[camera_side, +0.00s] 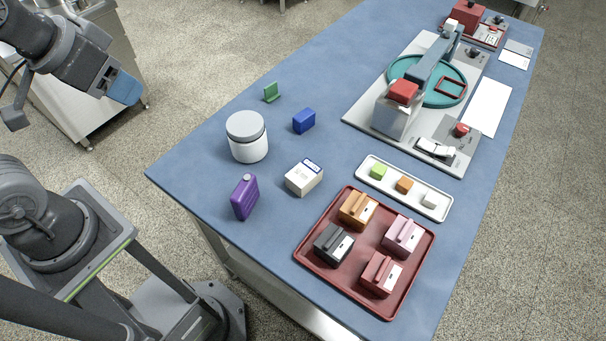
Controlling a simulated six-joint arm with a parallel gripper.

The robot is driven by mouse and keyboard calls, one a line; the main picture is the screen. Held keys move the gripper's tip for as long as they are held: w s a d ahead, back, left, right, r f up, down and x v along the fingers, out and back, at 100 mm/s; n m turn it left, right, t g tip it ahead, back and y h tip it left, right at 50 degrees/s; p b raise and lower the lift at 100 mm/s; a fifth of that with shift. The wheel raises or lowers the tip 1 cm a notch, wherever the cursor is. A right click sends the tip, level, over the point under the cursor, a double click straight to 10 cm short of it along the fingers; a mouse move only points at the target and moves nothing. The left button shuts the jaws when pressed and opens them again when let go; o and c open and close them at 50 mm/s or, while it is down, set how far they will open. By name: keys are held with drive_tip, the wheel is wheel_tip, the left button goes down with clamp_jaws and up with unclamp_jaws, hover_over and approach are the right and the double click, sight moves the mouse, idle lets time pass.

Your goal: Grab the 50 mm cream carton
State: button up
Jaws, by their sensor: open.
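The cream carton (303,178) is a small off-white box with a blue-and-white label on its top. It stands on the blue bench top near its front-left part, between the purple flask and the red tray. My gripper (122,88) is at the upper left, off the bench edge and well apart from the carton. It is open and nothing shows in it; its fingers are seen only in part. The carton is in full view with nothing touching it.
A purple flask (244,197), white jar (247,137), blue box (304,121) and green bracket (271,92) stand around the carton. A red tray (300,256) with several blocks and a white tray (447,209) lie to its right. A machine (405,100) stands behind.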

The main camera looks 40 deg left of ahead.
drive_tip(key=o, duration=1.1)
